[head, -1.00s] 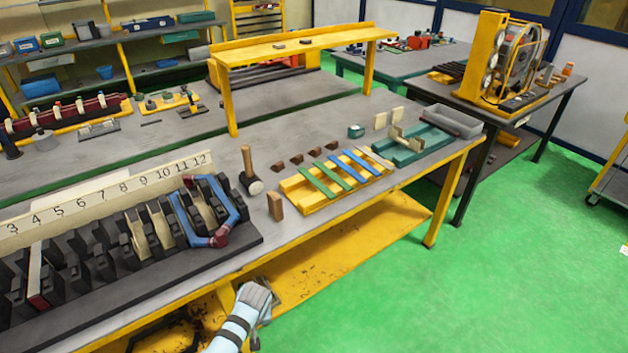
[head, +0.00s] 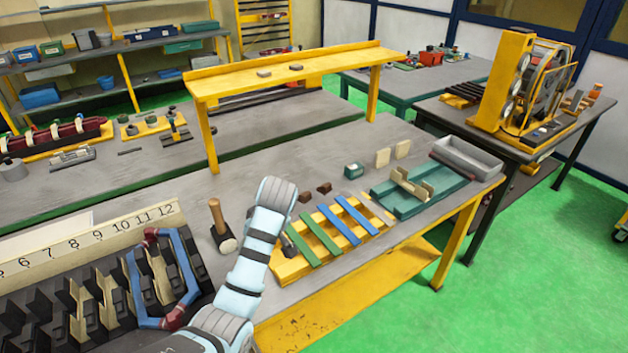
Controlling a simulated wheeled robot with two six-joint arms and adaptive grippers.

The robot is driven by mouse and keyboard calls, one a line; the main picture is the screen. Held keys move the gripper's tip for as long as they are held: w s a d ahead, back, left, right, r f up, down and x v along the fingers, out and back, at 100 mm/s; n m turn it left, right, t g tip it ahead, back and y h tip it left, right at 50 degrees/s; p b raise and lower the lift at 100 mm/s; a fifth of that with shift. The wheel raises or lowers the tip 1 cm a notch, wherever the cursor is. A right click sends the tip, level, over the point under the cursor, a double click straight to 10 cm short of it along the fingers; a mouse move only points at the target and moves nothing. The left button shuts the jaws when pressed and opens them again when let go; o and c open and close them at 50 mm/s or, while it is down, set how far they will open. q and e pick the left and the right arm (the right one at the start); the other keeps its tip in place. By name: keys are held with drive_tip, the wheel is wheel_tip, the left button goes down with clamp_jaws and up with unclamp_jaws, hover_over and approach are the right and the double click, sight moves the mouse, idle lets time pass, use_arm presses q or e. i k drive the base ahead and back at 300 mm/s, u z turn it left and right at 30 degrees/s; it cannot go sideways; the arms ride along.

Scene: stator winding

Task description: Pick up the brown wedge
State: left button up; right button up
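Two brown wedges show on the bench, one (head: 304,195) just right of my raised wrist and another (head: 324,188) slightly farther right. Other wedges of the row are hidden behind my arm or not visible. My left arm comes in from the bottom, left of centre, and reaches up over the bench. Its wrist is over the left end of the wedge row. A dark part of my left gripper (head: 287,243) shows below the wrist, by the left end of the yellow rack. Its fingers are mostly hidden, so I cannot tell whether they hold anything. My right gripper is out of view.
The yellow rack (head: 277,270) with green and blue strips lies right of my arm. A mallet (head: 222,230) stands left of it. The black slotted stator block (head: 205,270) is at lower left. A green fixture (head: 410,205) and grey tray (head: 468,155) are farther right.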

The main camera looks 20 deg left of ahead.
sight(304, 198)
drive_tip(key=i, duration=1.2)
